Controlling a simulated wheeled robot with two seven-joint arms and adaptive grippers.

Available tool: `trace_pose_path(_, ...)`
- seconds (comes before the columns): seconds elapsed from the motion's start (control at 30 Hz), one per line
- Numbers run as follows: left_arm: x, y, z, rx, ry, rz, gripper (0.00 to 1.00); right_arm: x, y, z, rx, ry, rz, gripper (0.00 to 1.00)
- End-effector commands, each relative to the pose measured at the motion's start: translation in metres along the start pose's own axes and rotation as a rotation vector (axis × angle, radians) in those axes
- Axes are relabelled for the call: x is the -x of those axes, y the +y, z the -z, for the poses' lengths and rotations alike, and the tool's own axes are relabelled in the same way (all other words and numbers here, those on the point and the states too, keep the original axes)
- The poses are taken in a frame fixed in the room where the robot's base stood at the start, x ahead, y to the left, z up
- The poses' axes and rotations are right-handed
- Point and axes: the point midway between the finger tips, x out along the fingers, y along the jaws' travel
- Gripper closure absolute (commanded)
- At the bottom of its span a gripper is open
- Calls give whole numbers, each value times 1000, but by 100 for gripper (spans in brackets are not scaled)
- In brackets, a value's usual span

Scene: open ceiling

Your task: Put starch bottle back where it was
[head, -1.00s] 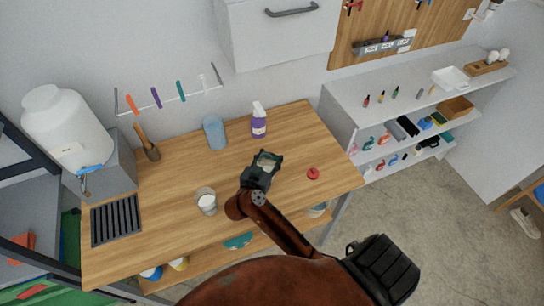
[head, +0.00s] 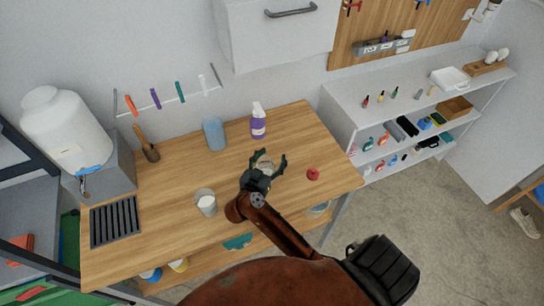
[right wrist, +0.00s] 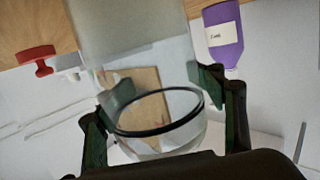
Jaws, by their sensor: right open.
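A purple spray bottle (head: 258,122) with a white top and pale label stands upright at the back of the wooden table (head: 165,215). It also shows in the right wrist view (right wrist: 226,36), where its label is too small to read. I cannot tell whether it is the starch bottle. My right gripper (head: 269,159) is open over the table, in front of the purple bottle and apart from it. A clear glass container with a dark rim (right wrist: 158,131) shows between its open fingers in the right wrist view. My left gripper is not in view.
A blue cylinder (head: 214,134) stands left of the purple bottle. A glass with white content (head: 205,203) is left of the gripper, and a red cap-like thing (head: 313,174) is to its right. A white tank (head: 65,125) stands at the left. The left middle of the table is clear.

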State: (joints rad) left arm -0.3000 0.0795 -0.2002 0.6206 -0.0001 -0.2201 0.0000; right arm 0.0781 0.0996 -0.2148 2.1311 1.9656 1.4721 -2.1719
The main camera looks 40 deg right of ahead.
Motion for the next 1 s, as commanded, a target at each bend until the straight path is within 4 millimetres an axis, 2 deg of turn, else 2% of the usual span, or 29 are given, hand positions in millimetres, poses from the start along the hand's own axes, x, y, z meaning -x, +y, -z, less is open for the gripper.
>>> trace_pose_path(0.27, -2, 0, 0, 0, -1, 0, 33, 0, 0, 1, -1, 0, 0, 40)
trace_pose_path(0.37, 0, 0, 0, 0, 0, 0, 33, 10, 0, 2, 0, -2, 0, 40)
trace_pose_path(0.8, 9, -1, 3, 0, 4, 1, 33, 96, 0, 3, -1, -3, 2, 40)
trace_pose_path(1.0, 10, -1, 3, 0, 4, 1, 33, 117, 0, 2, -1, -1, 0, 40)
